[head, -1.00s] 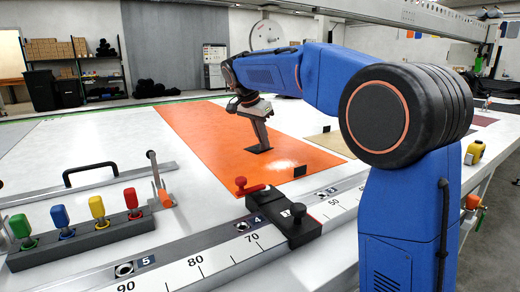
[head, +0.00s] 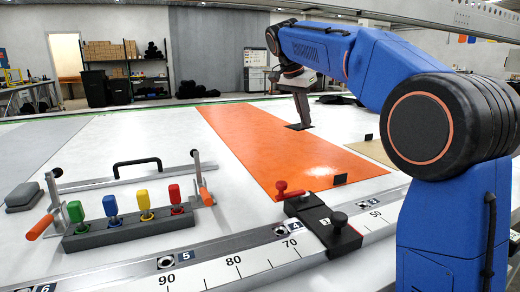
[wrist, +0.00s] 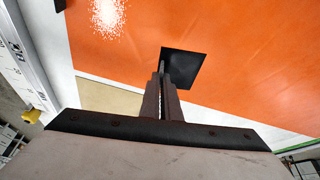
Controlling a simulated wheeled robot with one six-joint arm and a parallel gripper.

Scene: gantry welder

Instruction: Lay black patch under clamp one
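The black patch (head: 298,126) is a thin dark square at the tips of my gripper (head: 302,122), over the far right side of the orange sheet (head: 290,155). In the wrist view the patch (wrist: 184,68) extends beyond the nearly closed fingers (wrist: 162,74), which appear to pinch its near edge. Its height above the sheet is hard to tell. Clamp one (head: 325,225), a black block marked 1 with a red lever and black knob, sits on the numbered rail nearer the camera, well apart from my gripper.
The scale rail (head: 225,262) runs along the front. A rack of coloured-handled tools (head: 130,229) stands at left, beside a black-handled bar with orange-gripped clamps. A tan sheet (head: 377,152) lies right of the orange one.

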